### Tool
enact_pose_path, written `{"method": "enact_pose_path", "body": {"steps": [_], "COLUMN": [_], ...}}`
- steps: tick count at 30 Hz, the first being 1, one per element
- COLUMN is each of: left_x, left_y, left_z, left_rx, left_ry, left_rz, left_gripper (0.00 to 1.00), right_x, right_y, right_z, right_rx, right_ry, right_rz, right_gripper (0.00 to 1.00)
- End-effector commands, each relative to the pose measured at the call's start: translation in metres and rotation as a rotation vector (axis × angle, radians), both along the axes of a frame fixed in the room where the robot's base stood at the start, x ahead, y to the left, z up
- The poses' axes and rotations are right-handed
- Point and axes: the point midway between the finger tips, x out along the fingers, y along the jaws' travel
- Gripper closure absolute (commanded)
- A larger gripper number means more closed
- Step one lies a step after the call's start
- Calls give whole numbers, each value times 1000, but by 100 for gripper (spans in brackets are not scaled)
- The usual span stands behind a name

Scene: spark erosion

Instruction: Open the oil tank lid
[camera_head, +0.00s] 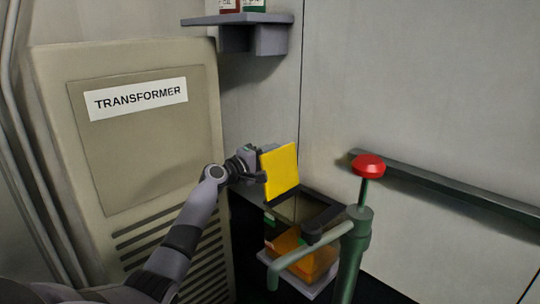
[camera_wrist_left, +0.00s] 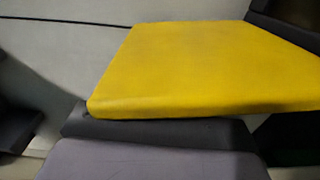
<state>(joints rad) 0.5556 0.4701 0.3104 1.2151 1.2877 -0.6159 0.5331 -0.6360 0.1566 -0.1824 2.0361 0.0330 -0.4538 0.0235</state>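The oil tank (camera_head: 313,262) stands low beside the transformer, with orange oil showing through its side and a dark rim around its open top. The yellow lid (camera_head: 280,171) stands raised and steeply tilted above the tank's left back side. My left gripper (camera_head: 258,166) is at the lid's left edge, and its fingertips are partly hidden by the lid. In the left wrist view the lid (camera_wrist_left: 205,65) fills the middle, right against a dark finger pad (camera_wrist_left: 155,132). Whether the fingers are closed on the lid does not show. My right gripper is not in view.
A green pump-like post (camera_head: 352,250) with a red knob (camera_head: 368,166) stands in front of the tank to the right. The transformer cabinet (camera_head: 145,150) is at left. A wall shelf (camera_head: 262,38) holds containers above. A dark rail (camera_head: 450,192) runs along the right wall.

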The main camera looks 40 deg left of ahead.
Motion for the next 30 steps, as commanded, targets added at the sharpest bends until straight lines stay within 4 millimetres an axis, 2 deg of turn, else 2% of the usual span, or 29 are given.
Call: {"method": "enact_pose_path", "body": {"steps": [8, 21, 30], "left_x": [-5, -56, -72], "left_y": [2, 5, 6], "left_z": [3, 1, 2], "left_rx": [1, 1, 1], "left_ry": [-5, -2, -2], "left_rz": [3, 2, 1], "left_gripper": [62, 62, 62], "right_x": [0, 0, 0], "right_y": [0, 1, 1], "right_z": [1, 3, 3], "right_rx": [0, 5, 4], "right_ry": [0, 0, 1], "right_rz": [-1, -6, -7], "right_gripper": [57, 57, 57]}}
